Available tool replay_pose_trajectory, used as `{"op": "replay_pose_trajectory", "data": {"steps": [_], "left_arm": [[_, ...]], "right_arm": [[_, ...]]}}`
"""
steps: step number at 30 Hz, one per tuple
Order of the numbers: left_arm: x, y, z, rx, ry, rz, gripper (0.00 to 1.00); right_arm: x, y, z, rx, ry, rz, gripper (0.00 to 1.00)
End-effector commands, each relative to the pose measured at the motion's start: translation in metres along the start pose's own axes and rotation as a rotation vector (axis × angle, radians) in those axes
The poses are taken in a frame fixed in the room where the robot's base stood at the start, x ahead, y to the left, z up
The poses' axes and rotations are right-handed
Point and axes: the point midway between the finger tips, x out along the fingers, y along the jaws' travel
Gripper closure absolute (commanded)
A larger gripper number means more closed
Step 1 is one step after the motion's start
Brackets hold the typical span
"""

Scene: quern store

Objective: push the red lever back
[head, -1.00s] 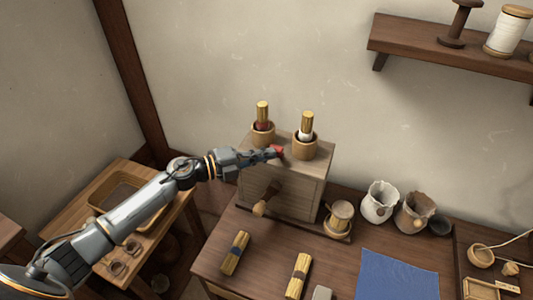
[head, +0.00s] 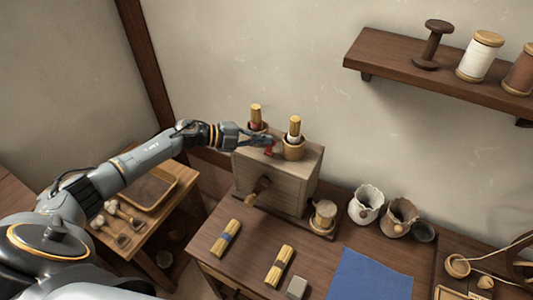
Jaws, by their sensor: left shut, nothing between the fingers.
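A wooden box (head: 270,184) stands on the brown table, with two cups of bundled sticks on its top. The red lever (head: 271,148) sticks up from the box top, between and in front of the cups. My left gripper (head: 264,141) is shut and empty, its fingertips at the lever, partly covering it. I cannot tell for sure whether they touch. My right gripper is not in view.
The cup with a red-banded bundle (head: 256,114) and the cup with a white-banded bundle (head: 293,151) stand close to the fingers. A crank handle (head: 254,192) juts from the box front. Stick bundles (head: 279,265), a blue cloth (head: 370,276) and pouches (head: 366,205) lie around.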

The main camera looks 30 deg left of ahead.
Motion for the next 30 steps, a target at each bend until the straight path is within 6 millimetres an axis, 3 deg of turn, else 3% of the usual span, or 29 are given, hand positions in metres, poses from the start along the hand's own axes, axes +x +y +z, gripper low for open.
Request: {"op": "replay_pose_trajectory", "data": {"steps": [3, 12, 22, 30], "left_arm": [[0.004, -0.005, 0.005, 0.001, -0.001, -0.001, 1.00], [0.009, -0.010, 0.010, 0.001, 0.000, 0.001, 1.00], [0.007, -0.016, 0.007, 0.001, 0.000, 0.000, 1.00], [0.004, -0.025, 0.004, 0.002, 0.000, 0.000, 1.00]], "right_arm": [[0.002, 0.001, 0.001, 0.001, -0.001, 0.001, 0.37], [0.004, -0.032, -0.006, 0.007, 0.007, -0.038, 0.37], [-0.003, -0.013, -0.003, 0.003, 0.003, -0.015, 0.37], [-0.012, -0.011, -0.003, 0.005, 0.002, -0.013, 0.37]]}}
